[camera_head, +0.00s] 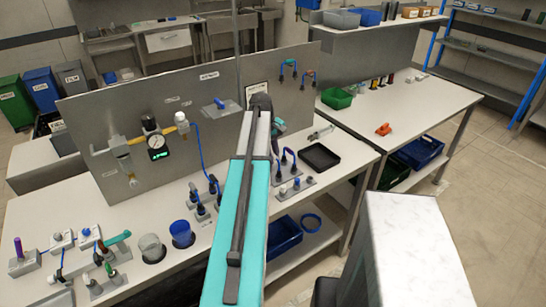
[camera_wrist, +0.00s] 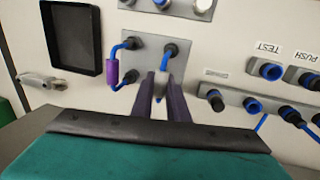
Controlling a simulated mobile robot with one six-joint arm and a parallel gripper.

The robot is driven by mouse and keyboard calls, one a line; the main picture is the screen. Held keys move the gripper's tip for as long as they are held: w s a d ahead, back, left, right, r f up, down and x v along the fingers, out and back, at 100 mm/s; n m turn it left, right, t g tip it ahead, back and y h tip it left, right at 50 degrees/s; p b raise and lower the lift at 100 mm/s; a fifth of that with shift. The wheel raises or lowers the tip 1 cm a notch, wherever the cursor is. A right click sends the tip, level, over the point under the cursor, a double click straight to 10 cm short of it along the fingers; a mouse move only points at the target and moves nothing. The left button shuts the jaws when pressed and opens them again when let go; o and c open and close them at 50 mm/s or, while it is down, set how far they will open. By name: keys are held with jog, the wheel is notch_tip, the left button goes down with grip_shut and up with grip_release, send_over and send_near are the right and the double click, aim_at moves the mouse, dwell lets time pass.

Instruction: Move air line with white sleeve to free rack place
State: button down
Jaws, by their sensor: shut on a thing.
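An air line with a pale grey-white sleeve (camera_wrist: 160,83) is between the fingers of my gripper (camera_wrist: 162,84) in the wrist view. My gripper is shut on it, over a grey plate (camera_wrist: 148,57). The line's blue upper part points to a black fitting on the plate. Its lower end is partly hidden by the fingers, so I cannot tell whether it is seated. A second line with a purple sleeve (camera_wrist: 112,71) loops between two fittings at the plate's left.
A black tray (camera_head: 320,157) lies beside the plate, with a metal tool near it. Panels marked TEST and PUSH (camera_wrist: 283,75) lie right in the wrist view. A grey upright board (camera_head: 110,115) stands behind, with blue and red lines (camera_head: 288,66) on its right part.

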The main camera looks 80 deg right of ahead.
dwell(0.4)
jog(key=c, duration=1.1)
grip_release()
jog(key=shift+r, duration=0.15)
jog(key=shift+r+p, duration=1.85)
jog(key=shift+r, duration=1)
jog(key=shift+s, duration=0.1)
